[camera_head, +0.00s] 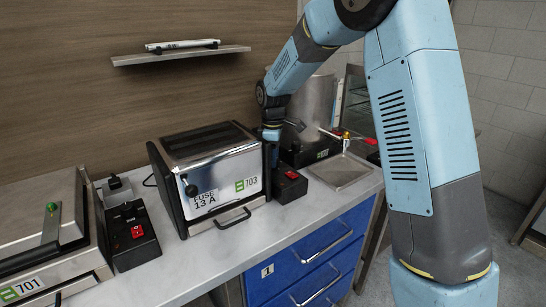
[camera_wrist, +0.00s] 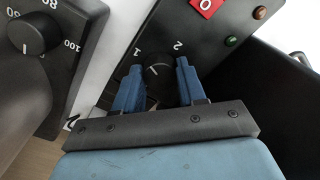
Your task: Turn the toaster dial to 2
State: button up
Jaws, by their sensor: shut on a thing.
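The silver toaster (camera_head: 222,178) labelled 703 stands on the counter, with a black control box (camera_head: 289,188) at its right. In the wrist view a small dark dial (camera_wrist: 158,72) sits on a black panel (camera_wrist: 212,35) between the printed marks 1, upper left, and 2, upper right. My gripper (camera_wrist: 158,72) has its two blue fingers on either side of this dial and is shut on it. A pale line shows on the dial face; which mark it points to is unclear. In the head view my gripper (camera_head: 271,136) is partly hidden by the toaster's right edge.
On the wrist view's panel are a red switch (camera_wrist: 207,5) and small lights (camera_wrist: 231,41). A larger black dial (camera_wrist: 35,36) with numbers up to 100 is at left. Another appliance (camera_head: 40,240) labelled 701 stands left; a metal tray (camera_head: 340,171) lies right.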

jog(key=shift+m, duration=0.5)
jog(key=m, duration=0.5)
jog(key=shift+w+m, duration=0.1)
jog(key=shift+m, duration=0.3)
jog(key=m, duration=0.6)
jog(key=shift+m, duration=0.4)
jog(key=shift+r, duration=0.1)
jog(key=o, duration=1)
